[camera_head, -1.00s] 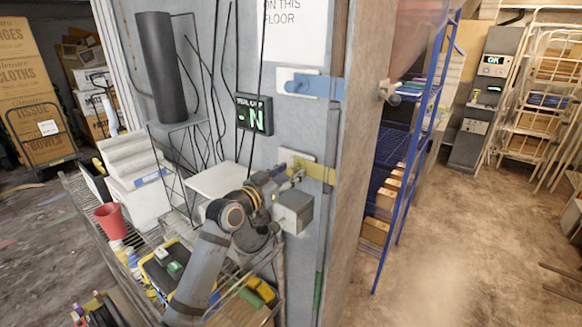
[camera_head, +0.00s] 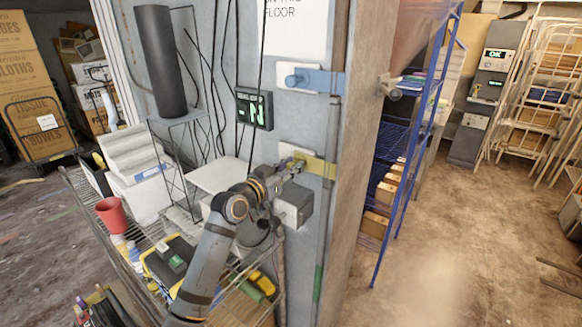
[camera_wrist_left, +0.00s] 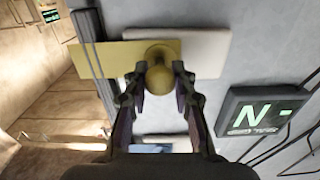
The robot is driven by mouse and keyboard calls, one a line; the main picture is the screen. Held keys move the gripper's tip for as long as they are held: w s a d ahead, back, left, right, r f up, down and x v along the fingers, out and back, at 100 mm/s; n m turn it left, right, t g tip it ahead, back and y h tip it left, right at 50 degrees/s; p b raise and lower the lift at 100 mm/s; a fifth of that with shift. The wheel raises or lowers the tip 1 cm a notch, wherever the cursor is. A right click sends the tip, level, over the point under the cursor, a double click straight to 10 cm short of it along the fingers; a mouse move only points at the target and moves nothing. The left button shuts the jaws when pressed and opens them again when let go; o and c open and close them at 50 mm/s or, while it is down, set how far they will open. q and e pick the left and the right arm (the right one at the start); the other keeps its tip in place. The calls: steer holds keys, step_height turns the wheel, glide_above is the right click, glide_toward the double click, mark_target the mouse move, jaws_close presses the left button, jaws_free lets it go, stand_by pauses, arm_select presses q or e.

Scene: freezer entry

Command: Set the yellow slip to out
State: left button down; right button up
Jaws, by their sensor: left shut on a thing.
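The yellow slip (camera_head: 319,167) is a flat plate on the grey wall, sticking out to the right past a white backing plate (camera_head: 288,151). It also shows in the left wrist view (camera_wrist_left: 112,58), with a round yellow knob (camera_wrist_left: 158,76) on it. My left gripper (camera_head: 297,165) is at the knob; in the left wrist view its two fingers (camera_wrist_left: 158,92) are closed around the knob from both sides. A blue slip (camera_head: 320,81) on a like plate is higher on the wall. My right gripper is not in view.
A small display with green characters (camera_head: 254,109) hangs left of the slips. A grey box (camera_head: 295,205) juts from the wall just below my left gripper. A wire cart (camera_head: 150,262) with a red cup stands at lower left. Blue shelving (camera_head: 400,150) is right of the wall.

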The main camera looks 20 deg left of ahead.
arm_select(q)
steer(key=shift+a+f, duration=0.15)
steer(key=a+b, duration=0.1)
steer(key=w+a+b, duration=0.1)
steer(key=a+b, duration=0.1)
steer(key=w+a+b, duration=0.1)
steer(key=a, duration=0.1)
steer(key=shift+a, duration=0.1)
steer(key=shift+r, duration=0.2)
steer(key=c, duration=1.3)
jaws_free()
steer(key=shift+o, duration=1.2)
steer(key=shift+a+f, duration=0.1)
